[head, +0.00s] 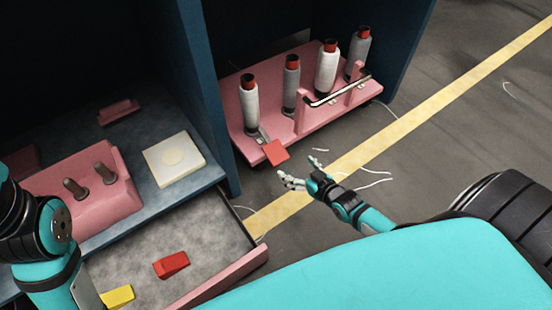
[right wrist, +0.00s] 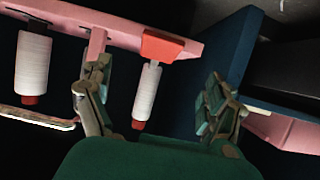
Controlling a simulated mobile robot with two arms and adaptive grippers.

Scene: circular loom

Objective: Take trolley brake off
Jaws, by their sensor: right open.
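The pink trolley (head: 240,112) stands low in a dark blue bay and carries several thread spools, with a metal bar handle (head: 338,89) along its side. Its red brake pedal (head: 276,152) sticks out at the near end on a grey lever. My right gripper (head: 298,170) is open and empty, just right of and below the pedal in the head view, apart from it. In the right wrist view, the red pedal (right wrist: 162,46) appears between and beyond the open fingers (right wrist: 155,88). My left arm shows at the left edge, but its gripper is out of view.
A blue bay wall (head: 205,85) stands left of the trolley. An open drawer (head: 215,282) holds a red block (head: 171,264) and a yellow block (head: 118,296). A pink block with pegs (head: 85,190) and a white square (head: 174,158) sit above. Floor right of the trolley is mostly free.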

